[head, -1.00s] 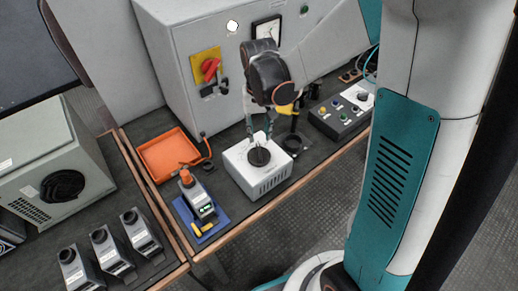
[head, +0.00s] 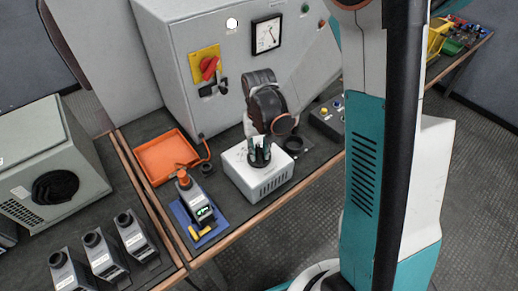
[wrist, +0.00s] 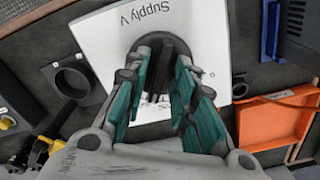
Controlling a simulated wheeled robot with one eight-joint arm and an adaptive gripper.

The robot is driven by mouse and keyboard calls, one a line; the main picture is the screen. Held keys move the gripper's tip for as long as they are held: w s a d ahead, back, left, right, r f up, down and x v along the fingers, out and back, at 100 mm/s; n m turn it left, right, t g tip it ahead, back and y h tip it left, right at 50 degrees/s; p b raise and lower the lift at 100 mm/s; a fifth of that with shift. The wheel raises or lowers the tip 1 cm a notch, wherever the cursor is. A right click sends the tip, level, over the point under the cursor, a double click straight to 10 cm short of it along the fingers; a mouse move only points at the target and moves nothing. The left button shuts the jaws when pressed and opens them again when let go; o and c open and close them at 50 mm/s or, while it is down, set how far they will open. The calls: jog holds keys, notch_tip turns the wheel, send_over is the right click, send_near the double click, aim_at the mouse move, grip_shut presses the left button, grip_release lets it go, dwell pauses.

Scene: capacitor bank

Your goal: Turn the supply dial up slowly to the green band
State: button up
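The supply dial is a black round knob with a raised ridge (wrist: 168,62). It sits on a white box (head: 268,183) marked "Supply V", a label that shows in the wrist view (wrist: 110,22). My gripper (head: 260,153) is down over the dial, hiding most of it in the head view. In the wrist view my gripper (wrist: 163,65) has its teal fingers parted, one on each side of the ridge. I cannot tell whether they touch it. The dial's scale and any green band are not readable. A panel meter (head: 267,34) with a needle is on the grey cabinet.
An orange tray (head: 168,155) and a handheld meter (head: 197,203) with a lit green display on a blue mat stand left of the box. The grey cabinet (head: 185,60) with a red switch (head: 209,67) stands behind. A button box (head: 328,120) is to the right.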

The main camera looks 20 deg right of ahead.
aim_at(259, 152)
grip_shut()
jog(key=shift+m, duration=1.2)
jog(key=shift+o, duration=2.1)
grip_release()
jog(key=shift+r, duration=0.1)
notch_tip(259, 152, up, 12)
